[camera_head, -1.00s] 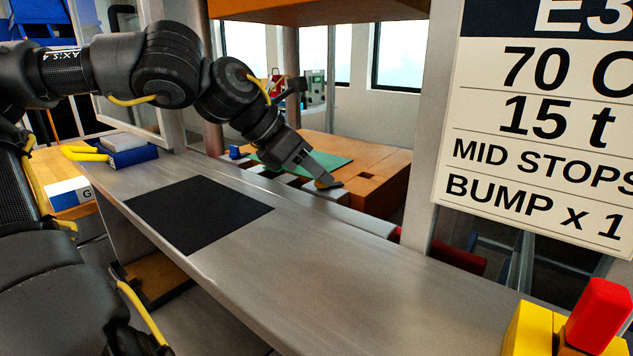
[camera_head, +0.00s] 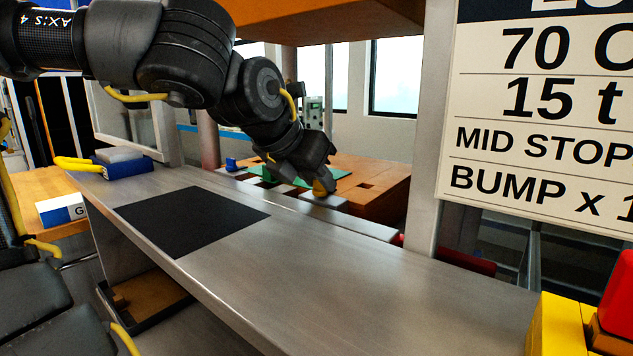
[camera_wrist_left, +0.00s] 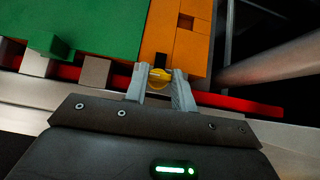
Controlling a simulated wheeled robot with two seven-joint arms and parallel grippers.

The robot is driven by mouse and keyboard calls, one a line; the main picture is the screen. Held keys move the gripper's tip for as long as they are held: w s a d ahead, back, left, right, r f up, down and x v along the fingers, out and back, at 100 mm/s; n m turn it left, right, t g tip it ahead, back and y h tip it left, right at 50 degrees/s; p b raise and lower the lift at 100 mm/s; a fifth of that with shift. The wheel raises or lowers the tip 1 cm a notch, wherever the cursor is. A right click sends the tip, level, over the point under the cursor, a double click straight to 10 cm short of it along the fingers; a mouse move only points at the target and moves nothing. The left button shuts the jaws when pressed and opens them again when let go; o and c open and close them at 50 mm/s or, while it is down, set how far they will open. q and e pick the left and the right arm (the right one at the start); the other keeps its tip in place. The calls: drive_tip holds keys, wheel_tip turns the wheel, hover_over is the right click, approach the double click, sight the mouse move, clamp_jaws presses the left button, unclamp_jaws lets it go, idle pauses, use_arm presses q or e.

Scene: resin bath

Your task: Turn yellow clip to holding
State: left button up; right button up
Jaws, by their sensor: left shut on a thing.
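The yellow clip (camera_wrist_left: 160,76) shows between the fingertips of my left gripper in the left wrist view, at the edge of the orange block. My left gripper (camera_head: 321,187) is shut on it. In the head view a small yellow part of the clip (camera_head: 319,188) shows at the fingertips, partly hidden by them. The clip's exact angle is hard to tell. My right gripper is not in view.
The orange block (camera_head: 372,190) carries a green sheet (camera_wrist_left: 90,25). A grey ledge (camera_head: 330,285) with a black mat (camera_head: 190,217) lies in front. A metal post (camera_head: 435,150), a sign (camera_head: 545,130) and a red-topped yellow box (camera_head: 560,330) stand right.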

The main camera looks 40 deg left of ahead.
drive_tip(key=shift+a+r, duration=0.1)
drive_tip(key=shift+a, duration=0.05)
use_arm(q)
drive_tip(key=o, duration=1)
drive_tip(key=shift+r, duration=0.1)
drive_tip(key=shift+s+r, duration=0.3)
drive_tip(key=p+v, duration=0.1)
drive_tip(key=v, duration=0.9)
drive_tip(key=shift+p, duration=0.4)
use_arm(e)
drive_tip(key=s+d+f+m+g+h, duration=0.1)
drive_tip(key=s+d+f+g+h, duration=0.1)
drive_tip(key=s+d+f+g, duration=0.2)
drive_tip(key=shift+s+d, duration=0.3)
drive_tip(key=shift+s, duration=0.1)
